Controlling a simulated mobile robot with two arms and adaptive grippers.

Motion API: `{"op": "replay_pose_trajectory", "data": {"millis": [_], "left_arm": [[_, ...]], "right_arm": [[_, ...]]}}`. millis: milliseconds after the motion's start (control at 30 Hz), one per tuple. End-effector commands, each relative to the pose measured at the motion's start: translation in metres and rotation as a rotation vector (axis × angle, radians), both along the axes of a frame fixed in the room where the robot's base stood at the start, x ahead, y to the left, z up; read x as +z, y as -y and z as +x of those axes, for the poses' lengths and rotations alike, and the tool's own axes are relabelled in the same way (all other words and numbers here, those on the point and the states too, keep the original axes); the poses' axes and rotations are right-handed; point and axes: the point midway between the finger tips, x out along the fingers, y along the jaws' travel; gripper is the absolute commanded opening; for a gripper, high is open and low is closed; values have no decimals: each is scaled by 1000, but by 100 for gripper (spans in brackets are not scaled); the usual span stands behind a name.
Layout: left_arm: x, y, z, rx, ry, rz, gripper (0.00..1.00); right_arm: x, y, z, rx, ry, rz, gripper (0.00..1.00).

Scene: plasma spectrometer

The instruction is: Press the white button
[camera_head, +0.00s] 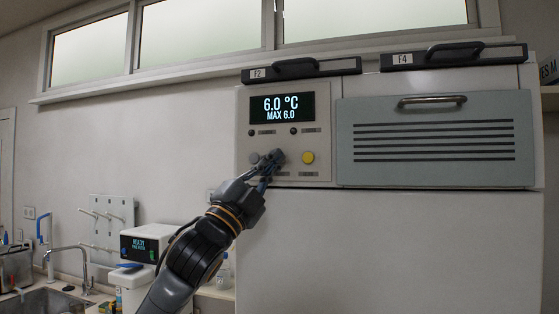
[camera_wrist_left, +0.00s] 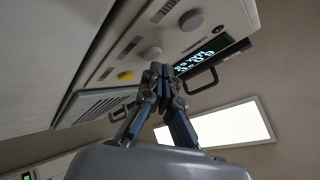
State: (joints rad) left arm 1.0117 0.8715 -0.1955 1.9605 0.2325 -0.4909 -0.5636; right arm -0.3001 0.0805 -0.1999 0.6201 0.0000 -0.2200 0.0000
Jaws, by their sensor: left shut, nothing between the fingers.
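A control panel (camera_head: 322,172) on the front of a large white machine carries a row of round buttons under a display. A yellow button (camera_head: 308,158) is at the right of the row and a pale grey button (camera_head: 254,158) at the left. My left gripper (camera_head: 276,157) is shut and empty, in front of the middle of the row, hiding what is behind it. In the left wrist view the fingertips (camera_wrist_left: 161,70) are just below the pale middle button (camera_wrist_left: 152,53); I cannot tell whether they touch it. Which pale button is the white one is unclear. My right gripper is not in view.
A grey vented door (camera_head: 436,172) with a handle is right of the panel. Black handles (camera_head: 302,68) jut out above. A sink, a tap and a small device (camera_head: 147,247) reading READY stand at lower left.

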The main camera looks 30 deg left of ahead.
Motion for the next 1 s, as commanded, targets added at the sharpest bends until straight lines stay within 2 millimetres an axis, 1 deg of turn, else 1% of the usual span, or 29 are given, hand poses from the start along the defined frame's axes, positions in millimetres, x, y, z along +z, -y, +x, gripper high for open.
{"op": "replay_pose_trajectory", "data": {"millis": [100,433,800,1000], "left_arm": [[-1,1,-4,0,0,0,0],[0,2,-7,0,0,1,0],[-1,10,-42,1,2,2,0],[-1,13,-53,0,-1,1,0]], "right_arm": [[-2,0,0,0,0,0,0],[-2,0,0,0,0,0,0],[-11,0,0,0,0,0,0],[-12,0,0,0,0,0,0]]}}
